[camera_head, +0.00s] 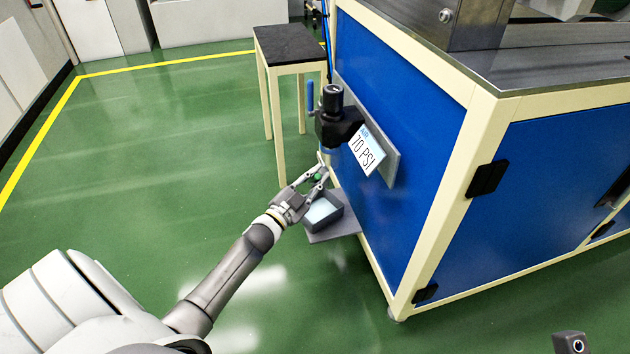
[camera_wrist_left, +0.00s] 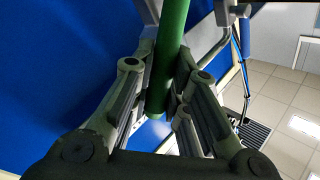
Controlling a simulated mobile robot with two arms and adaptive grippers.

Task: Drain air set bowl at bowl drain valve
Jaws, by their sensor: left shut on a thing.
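The air set (camera_head: 335,122), a dark regulator unit, is mounted on the blue side panel beside a sign reading "AIR 70 PSI" (camera_head: 368,150). A blue bowl part shows at its lower end. My left gripper (camera_head: 318,176) is just below the air set, shut on a small green part. In the left wrist view this green part (camera_wrist_left: 169,55) is a long rod between the two fingers, apparently the drain valve. Its upper end runs out of that view. A grey tray (camera_head: 338,222) with pale contents sits below the gripper.
The blue machine cabinet (camera_head: 400,120) with cream frame stands close on the right. A small dark-topped table (camera_head: 290,43) stands behind the air set. A grey plate (camera_head: 334,233) lies under the tray. Green floor to the left is clear.

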